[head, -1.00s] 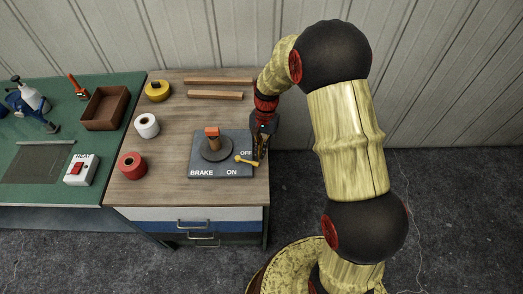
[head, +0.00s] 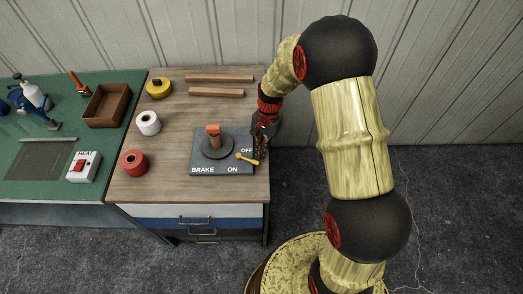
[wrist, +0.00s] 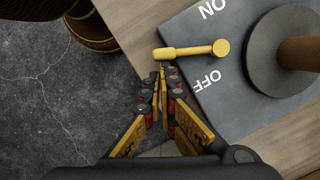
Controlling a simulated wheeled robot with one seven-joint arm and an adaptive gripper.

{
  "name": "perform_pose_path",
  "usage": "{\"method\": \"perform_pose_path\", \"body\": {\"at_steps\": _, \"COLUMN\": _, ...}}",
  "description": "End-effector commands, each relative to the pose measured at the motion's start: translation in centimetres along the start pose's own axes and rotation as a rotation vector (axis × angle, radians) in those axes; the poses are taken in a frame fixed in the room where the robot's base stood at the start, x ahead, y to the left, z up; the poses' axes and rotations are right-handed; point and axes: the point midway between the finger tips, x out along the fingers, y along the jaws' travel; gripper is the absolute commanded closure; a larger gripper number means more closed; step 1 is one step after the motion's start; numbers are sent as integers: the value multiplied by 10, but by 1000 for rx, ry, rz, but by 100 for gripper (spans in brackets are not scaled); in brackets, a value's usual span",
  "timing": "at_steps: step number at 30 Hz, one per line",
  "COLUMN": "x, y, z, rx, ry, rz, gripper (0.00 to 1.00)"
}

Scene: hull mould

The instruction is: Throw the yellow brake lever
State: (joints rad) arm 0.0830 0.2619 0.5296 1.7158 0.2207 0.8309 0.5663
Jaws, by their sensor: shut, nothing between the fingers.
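The yellow brake lever (head: 248,158) is on the dark brake plate (head: 208,170), at the right of the wooden top. In the wrist view the lever (wrist: 190,51) has its round end on the plate, between the ON and OFF labels, and its narrow end sticks out past the plate's edge. My gripper (head: 260,157) is at the lever's outer end on the OFF side. In the wrist view my gripper (wrist: 160,76) is shut and empty, its tips close beside the narrow end. I cannot tell whether they touch it.
A post with an orange top (head: 213,130) stands on a round disc on the plate. Red tape (head: 133,163), white tape (head: 148,123) and yellow tape (head: 159,88) lie to the left. Wooden strips (head: 216,93) lie behind. Open floor is right of the bench.

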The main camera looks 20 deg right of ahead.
Motion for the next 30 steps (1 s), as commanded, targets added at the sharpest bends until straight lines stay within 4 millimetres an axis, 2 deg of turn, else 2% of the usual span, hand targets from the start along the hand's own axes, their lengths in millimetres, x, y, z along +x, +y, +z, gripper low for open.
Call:
{"method": "perform_pose_path", "body": {"at_steps": 8, "x": 0, "y": 7, "z": 15, "rx": 166, "ry": -2, "rz": -41, "gripper": 100}}
{"method": "perform_pose_path", "body": {"at_steps": 18, "x": 7, "y": 12, "z": 42, "rx": 478, "ry": -2, "rz": -117, "gripper": 100}}
{"method": "perform_pose_path", "body": {"at_steps": 30, "x": 15, "y": 6, "z": 71, "rx": 823, "ry": 0, "rz": -205, "gripper": 100}}
